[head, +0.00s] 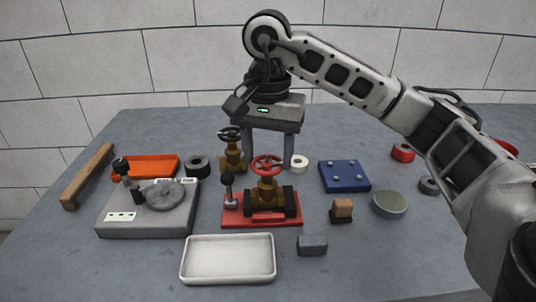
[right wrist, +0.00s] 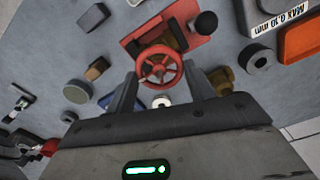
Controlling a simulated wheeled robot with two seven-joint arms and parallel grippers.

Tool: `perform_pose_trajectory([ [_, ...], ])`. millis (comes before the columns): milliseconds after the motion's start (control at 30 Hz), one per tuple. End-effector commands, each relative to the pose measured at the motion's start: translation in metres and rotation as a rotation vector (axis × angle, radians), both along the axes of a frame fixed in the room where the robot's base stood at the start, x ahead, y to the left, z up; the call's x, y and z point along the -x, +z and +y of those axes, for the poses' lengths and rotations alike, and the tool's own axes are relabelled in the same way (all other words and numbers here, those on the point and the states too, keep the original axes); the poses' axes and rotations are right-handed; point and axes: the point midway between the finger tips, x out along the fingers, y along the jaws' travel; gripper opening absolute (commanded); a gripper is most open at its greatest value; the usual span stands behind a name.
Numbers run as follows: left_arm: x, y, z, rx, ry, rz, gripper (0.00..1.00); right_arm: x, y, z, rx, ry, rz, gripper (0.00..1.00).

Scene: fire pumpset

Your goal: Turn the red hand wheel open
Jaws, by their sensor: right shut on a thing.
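The red hand wheel (head: 267,163) sits on top of a brass valve (head: 266,187) with dark flanges, fixed on a red base plate (head: 233,217). In the right wrist view the wheel (right wrist: 160,66) lies between the two grey fingers. My right gripper (head: 268,155) points down from above and behind the valve, shut on the wheel with a finger on either side. The right wrist view shows its fingers (right wrist: 161,86) close to the rim; exact contact is hard to see. My left gripper is in neither view.
A second brass valve with a dark wheel (head: 232,150) stands close behind on the left. A black-knobbed lever (head: 228,187) rises beside the red wheel. A white tray (head: 228,278), grey block (head: 312,245) and blue plate (head: 344,175) lie around.

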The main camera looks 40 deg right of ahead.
Motion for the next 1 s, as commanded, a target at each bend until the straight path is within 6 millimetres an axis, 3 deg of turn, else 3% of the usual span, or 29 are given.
perform_pose_trajectory([
  [1000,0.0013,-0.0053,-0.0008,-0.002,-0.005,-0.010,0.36,-0.0012,0.0007,0.0022,0.001,0.965,-0.002,0.30],
])
